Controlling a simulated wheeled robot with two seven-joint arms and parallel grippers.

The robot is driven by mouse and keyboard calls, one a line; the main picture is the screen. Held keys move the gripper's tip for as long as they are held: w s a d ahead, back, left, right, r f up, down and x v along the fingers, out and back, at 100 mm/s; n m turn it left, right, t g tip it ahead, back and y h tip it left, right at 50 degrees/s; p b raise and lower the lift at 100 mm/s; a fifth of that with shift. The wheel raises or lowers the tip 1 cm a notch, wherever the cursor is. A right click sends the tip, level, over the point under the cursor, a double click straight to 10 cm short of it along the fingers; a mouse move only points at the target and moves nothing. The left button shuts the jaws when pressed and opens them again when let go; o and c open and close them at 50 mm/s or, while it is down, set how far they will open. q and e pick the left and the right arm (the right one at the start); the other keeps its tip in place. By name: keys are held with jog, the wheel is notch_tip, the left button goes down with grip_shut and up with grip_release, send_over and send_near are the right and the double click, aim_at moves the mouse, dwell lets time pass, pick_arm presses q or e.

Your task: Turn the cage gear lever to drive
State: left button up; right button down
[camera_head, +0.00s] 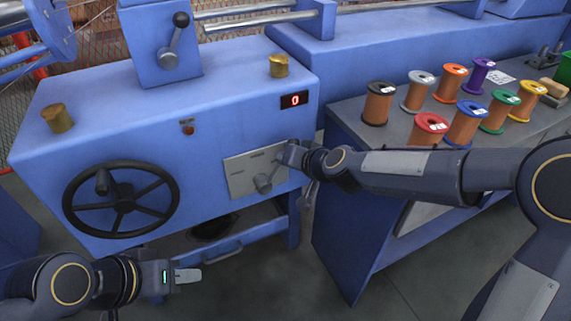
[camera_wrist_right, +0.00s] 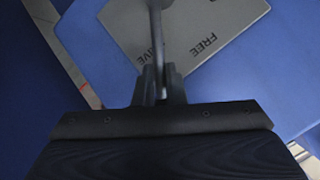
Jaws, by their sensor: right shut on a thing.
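The lever plate (camera_head: 240,176) is a grey panel on the front of the blue machine housing. In the right wrist view the plate (camera_wrist_right: 185,35) shows the word FREE and a partly hidden word ending in IVE. The grey gear lever (camera_head: 264,183) stands out from this plate, and its shaft (camera_wrist_right: 155,32) runs down between my fingers. My right gripper (camera_head: 285,156) is shut on the lever at the plate's right side; it also shows in the right wrist view (camera_wrist_right: 158,84). My left gripper (camera_head: 188,276) is apart from everything, low in front of the housing; its finger gap is not clear.
A black handwheel (camera_head: 121,199) is left of the plate. A display (camera_head: 294,100) reads 0. Another lever with a black knob (camera_head: 181,19) is on the upper box. Several wire spools, one red (camera_head: 431,125), stand on the bench (camera_head: 345,108) at right, behind my right arm.

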jog(key=shift+d+f, duration=0.1)
dwell(0.4)
jog(key=c, duration=1.5)
grip_release()
jog(key=shift+w, duration=0.1)
jog(key=p+v, duration=0.1)
jog(key=v, duration=0.6)
jog(key=shift+s+d, duration=0.25)
jog(key=shift+s, duration=0.05)
